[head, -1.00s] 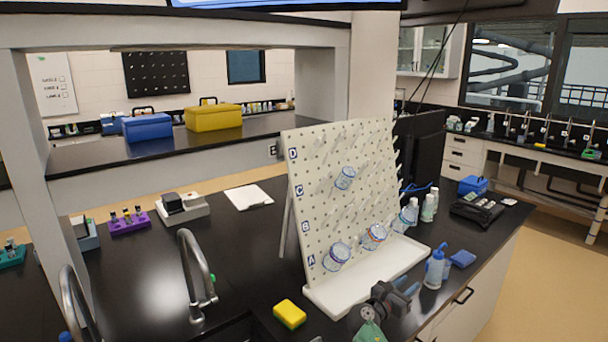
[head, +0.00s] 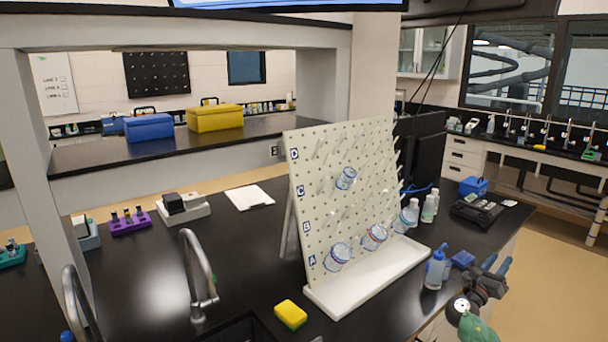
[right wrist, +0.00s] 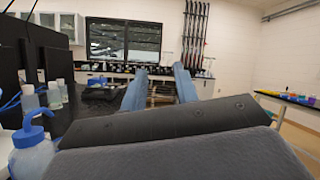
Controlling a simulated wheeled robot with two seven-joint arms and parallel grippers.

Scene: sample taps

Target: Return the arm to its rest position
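My right gripper (head: 497,265) is at the lower right of the head view, beyond the counter's right edge and to the right of the blue-capped wash bottle (head: 435,268). Its two blue fingers stand apart with nothing between them. The right wrist view shows the same fingers (right wrist: 160,90) apart and empty, pointing toward the far bench and window. The wash bottle (right wrist: 32,148) also shows close by at the left of that view. My left gripper is not in either view.
A white pegboard (head: 345,205) with several glass vessels on its pegs stands on the black counter. A faucet (head: 195,275) stands left. The floor at right is clear.

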